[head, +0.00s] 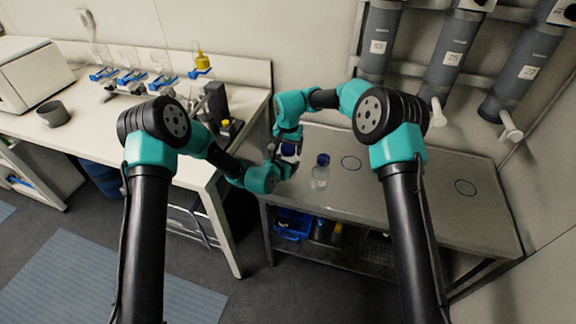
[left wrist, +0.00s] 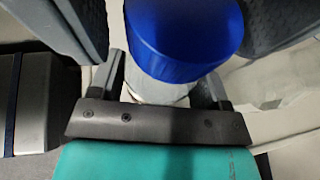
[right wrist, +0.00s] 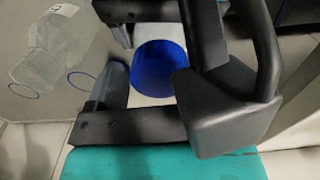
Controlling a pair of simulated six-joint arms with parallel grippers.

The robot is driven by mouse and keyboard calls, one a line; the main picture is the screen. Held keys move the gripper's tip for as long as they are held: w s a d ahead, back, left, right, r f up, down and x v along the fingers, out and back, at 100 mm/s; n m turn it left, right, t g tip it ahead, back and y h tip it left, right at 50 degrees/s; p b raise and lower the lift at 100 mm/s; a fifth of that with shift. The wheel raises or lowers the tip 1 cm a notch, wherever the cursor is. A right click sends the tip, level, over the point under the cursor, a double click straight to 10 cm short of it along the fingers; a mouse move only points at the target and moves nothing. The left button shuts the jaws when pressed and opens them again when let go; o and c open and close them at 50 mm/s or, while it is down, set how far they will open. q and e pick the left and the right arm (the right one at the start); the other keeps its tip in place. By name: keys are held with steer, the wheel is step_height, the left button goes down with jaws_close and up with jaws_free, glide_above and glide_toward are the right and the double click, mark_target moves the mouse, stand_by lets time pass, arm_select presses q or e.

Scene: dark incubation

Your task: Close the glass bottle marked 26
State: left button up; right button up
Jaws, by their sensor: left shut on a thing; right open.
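In the head view my left gripper (head: 285,168) and right gripper (head: 288,138) meet over the near left end of the grey bench. A blue cap (head: 288,150) shows between them. In the left wrist view the blue cap (left wrist: 185,35) sits above a pale cylinder (left wrist: 160,92), held between my left fingers. In the right wrist view the cap (right wrist: 158,68) lies between my open right fingers, with a gap to the left finger. The pale body is mostly hidden by the grippers, and no number 26 is readable. I cannot tell how tightly the cap sits.
A clear bottle with a blue cap (head: 320,174) stands on the grey bench (head: 400,200) just right of the grippers. Blue rings (head: 351,163) mark the bench. Grey cylinders (head: 449,55) with number labels hang on the wall behind. A white bench (head: 90,140) stands left.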

steer(key=c, duration=0.9)
steer(key=m, duration=0.9)
steer(key=shift+m, duration=0.4)
steer(key=o, duration=1)
